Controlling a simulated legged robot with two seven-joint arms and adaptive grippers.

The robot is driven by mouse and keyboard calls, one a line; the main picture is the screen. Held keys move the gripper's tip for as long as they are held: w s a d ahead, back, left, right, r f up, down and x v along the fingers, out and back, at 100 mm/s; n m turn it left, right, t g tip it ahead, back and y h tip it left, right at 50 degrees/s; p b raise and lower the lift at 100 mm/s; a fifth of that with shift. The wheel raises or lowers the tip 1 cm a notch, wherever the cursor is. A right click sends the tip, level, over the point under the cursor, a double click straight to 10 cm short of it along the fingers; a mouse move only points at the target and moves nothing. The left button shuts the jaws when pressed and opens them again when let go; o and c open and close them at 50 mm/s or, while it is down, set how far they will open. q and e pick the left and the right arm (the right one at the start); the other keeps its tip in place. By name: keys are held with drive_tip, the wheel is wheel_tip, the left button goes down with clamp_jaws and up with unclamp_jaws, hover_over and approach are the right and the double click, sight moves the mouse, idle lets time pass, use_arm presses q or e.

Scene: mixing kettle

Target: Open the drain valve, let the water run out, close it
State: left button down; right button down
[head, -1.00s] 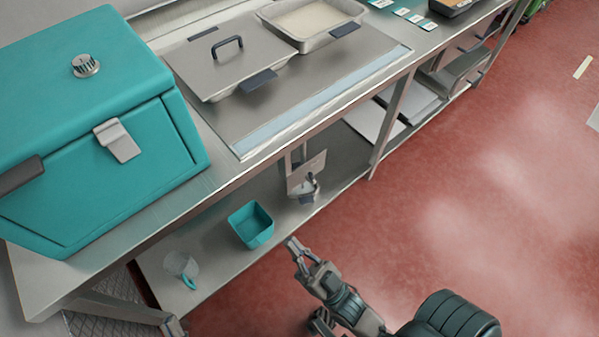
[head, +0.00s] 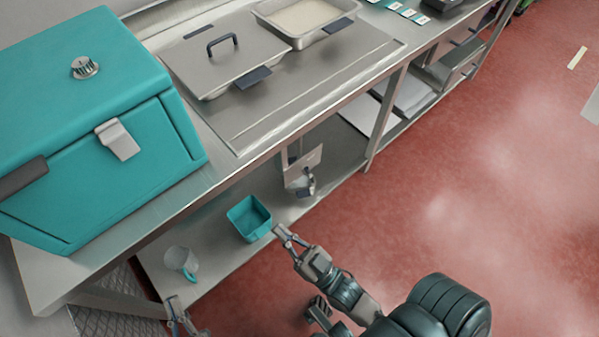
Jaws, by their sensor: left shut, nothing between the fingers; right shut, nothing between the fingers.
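The drain valve (head: 306,187) shows as a small metal fitting with a dark part, at a metal plate under the counter's front edge. I cannot tell whether it is open or closed. The steam-table well (head: 325,88) above it shows a bare grey metal surface along its front; I see no blue water there. My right gripper (head: 281,233) is shut and empty, below and left of the valve, close to the teal bin's right side and apart from the valve. My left gripper (head: 174,304) is shut and empty at the bottom left, below the clear jug.
A teal bin (head: 249,218) and a clear jug (head: 181,261) with a teal handle stand on the lower shelf. A large teal box (head: 75,130) sits on the counter at left. A lidded pan (head: 222,62) and an open pan (head: 303,17) rest over the well.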

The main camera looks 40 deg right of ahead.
drive_tip(key=c, duration=1.9)
unclamp_jaws()
drive_tip(key=o, duration=0.5)
drive_tip(key=b+v, duration=0.1)
drive_tip(key=v, duration=0.6)
